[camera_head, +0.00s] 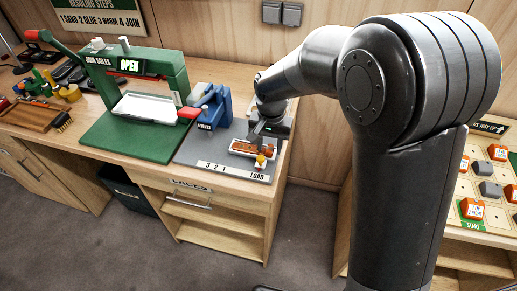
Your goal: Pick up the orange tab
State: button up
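A small orange-yellow piece (261,161), possibly the orange tab, shows at the front of the grey plate marked LOAD. It sits beside a reddish-brown item in a pale holder (243,147). It is too small for me to make out its exact shape. My gripper (259,146) points down over this spot, close above or at the holder. Its fingers are tiny and dark here, so I cannot tell whether they are open or touch anything.
The grey plate (205,155) carries a blue device (212,105) left of my gripper. A green press (140,75) with an OPEN sign stands further left. A board with orange and grey blocks (485,190) lies at the right. A dark bin (125,188) stands below the bench.

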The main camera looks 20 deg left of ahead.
grip_shut()
jog(key=shift+r, duration=0.1)
dwell(0.3)
